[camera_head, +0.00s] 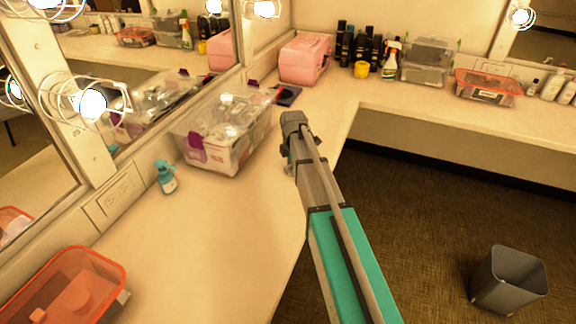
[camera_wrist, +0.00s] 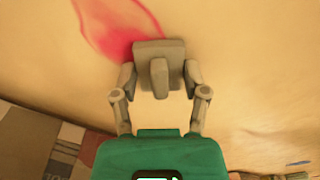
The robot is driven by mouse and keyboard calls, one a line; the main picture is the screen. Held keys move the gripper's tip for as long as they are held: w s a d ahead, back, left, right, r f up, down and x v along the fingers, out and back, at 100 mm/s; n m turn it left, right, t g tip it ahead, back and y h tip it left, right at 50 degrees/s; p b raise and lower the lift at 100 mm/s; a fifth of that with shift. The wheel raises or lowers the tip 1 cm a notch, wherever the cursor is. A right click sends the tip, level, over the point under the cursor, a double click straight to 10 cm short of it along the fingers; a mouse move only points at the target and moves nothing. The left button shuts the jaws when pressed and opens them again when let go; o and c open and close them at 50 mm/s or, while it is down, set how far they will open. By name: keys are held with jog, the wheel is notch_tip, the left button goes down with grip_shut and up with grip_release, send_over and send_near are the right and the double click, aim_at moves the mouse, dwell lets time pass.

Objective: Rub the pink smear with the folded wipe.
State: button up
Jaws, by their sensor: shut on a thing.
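The folded wipe (camera_wrist: 145,48) is a grey-beige square pad with a raised tab in its middle. My gripper (camera_wrist: 160,78) is shut on the tab, with one finger on each side. The pink smear (camera_wrist: 112,25) lies on the pale counter, at the upper left of the wrist view. The wipe overlaps the smear's lower right end in that view; whether it presses on the counter I cannot tell. In the head view my gripper (camera_head: 288,158) is low over the counter's front edge side, and my arm hides the smear and wipe.
A clear bin (camera_head: 228,130) stands left of my gripper against the mirror, with a blue bottle (camera_head: 166,178) beside it. A dark folded cloth-like item (camera_head: 286,95) and a pink case (camera_head: 305,58) stand behind. An orange box (camera_head: 68,285) is front left. The near counter (camera_head: 215,235) is clear.

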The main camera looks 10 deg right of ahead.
jog(key=shift+s+d, duration=0.25)
jog(key=shift+d, duration=0.05)
jog(key=shift+s+d+f, duration=0.1)
jog(key=shift+s+d, duration=0.4)
jog(key=shift+d, duration=0.25)
jog(key=shift+s+d+f, duration=0.1)
jog(key=shift+s+d, duration=0.35)
jog(key=shift+d, duration=0.25)
jog(key=shift+r, duration=0.1)
jog(key=shift+w+d, duration=0.45)
jog(key=shift+w, duration=0.25)
jog(key=shift+w+a, duration=0.5)
jog(key=shift+a, duration=0.3)
jog(key=shift+w+a, duration=0.45)
jog(key=shift+a, duration=0.3)
